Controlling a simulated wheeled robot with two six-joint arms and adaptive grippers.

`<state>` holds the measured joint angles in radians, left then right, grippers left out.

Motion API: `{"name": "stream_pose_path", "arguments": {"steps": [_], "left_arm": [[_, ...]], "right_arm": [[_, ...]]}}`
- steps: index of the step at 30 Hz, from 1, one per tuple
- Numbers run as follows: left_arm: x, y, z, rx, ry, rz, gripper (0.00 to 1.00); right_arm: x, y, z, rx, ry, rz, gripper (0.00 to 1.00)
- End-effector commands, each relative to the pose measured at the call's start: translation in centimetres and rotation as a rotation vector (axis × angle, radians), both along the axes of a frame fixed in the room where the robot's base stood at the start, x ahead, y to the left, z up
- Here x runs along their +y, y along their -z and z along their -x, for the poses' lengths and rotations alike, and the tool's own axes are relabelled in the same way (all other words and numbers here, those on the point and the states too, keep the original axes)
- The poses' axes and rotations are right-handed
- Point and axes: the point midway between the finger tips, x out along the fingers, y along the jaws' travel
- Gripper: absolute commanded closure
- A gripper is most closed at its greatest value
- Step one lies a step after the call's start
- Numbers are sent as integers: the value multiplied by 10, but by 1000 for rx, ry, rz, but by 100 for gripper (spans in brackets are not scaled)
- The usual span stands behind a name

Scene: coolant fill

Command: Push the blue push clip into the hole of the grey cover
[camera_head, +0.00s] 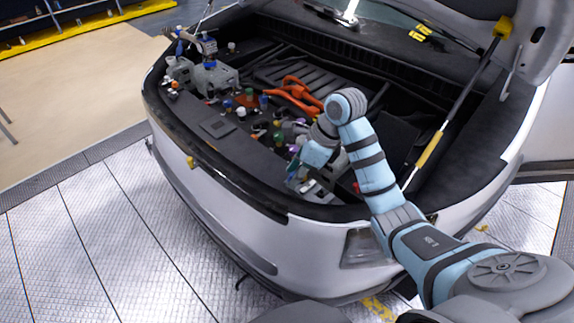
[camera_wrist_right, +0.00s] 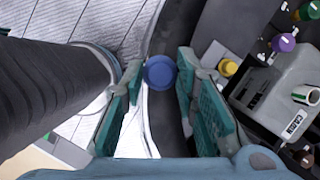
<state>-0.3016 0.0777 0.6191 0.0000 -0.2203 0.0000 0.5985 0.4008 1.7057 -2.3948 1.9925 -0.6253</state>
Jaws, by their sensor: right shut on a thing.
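My right gripper (camera_head: 303,180) is over the front right part of the open car bay. In the right wrist view its two teal fingers (camera_wrist_right: 160,80) are on either side of the round blue push clip (camera_wrist_right: 160,72), shut on it. The clip's round face shows; its stem is hidden. Behind it in that view is a dark edge strip beside the pale car body. A dark grey cover panel (camera_head: 235,155) runs along the front of the bay; I cannot tell whether it is the task's cover, and no hole is clear. My left gripper is not in view.
Several coloured caps and fittings crowd the bay. An orange cable (camera_head: 295,95) lies behind them. A grey box (camera_wrist_right: 285,95) and a yellow cap (camera_wrist_right: 228,67) are right of the fingers in the wrist view. A lid strut (camera_head: 460,95) stands to the right.

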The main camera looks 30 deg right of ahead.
Motion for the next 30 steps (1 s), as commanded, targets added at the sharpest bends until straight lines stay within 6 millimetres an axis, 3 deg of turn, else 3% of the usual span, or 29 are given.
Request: {"name": "stream_pose_path", "arguments": {"steps": [6, 10, 22, 30], "left_arm": [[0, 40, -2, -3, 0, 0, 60], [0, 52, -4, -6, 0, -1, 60], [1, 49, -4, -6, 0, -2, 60], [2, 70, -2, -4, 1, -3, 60]], "right_arm": [[-71, 46, -10, 3, 189, 14, 82], [-106, 58, -14, -7, 285, 16, 82], [-113, 55, -15, -12, 297, 17, 82], [-112, 81, -16, -13, 297, 16, 82]]}}
